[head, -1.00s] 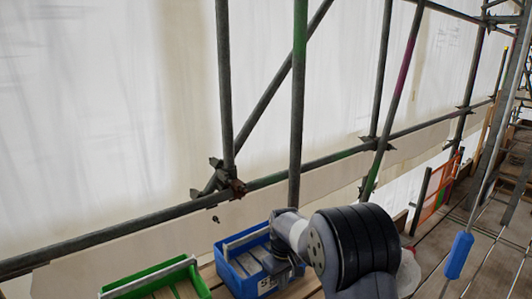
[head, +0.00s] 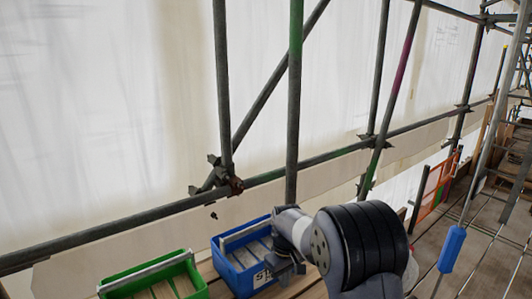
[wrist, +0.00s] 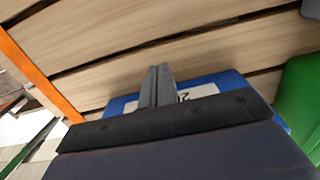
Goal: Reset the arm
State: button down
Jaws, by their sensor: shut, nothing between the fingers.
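My gripper shows in the wrist view (wrist: 158,86) with its two grey fingers together and nothing between them. Its fingertips appear over or beside a blue bin (wrist: 232,82) with a white label, which the gripper body partly hides. In the head view my arm is folded at the bottom centre, and the gripper (head: 288,274) is at the right side of the blue bin (head: 226,272). I cannot tell whether it touches the bin.
A green bin (head: 196,284) stands left of the blue one on the plank deck (head: 483,259). Scaffold tubes (head: 295,100) and a toe board (head: 120,250) run behind. A blue-handled tool (head: 452,250) and an orange barrier (head: 432,190) are at the right.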

notch_tip(320, 180, up, 9)
notch_tip(320, 180, down, 10)
jog(key=shift+r, duration=0.25)
jog(key=w+a, duration=0.2)
jog(key=w, duration=0.1)
jog(key=shift+w+a+f, duration=0.15)
jog(key=shift+f, duration=0.25)
jog(key=s+d+b, duration=0.2)
jog(key=s+d, duration=0.6)
jog(key=s, duration=0.3)
jog(key=s+d+b, duration=0.2)
jog(key=s+d, duration=0.6)
jog(key=s, duration=0.2)
notch_tip(320, 180, up, 10)
jog(key=shift+s+r, duration=0.2)
jog(key=shift+s, duration=0.2)
jog(key=shift+a+p, duration=0.15)
jog(key=shift+p, duration=0.15)
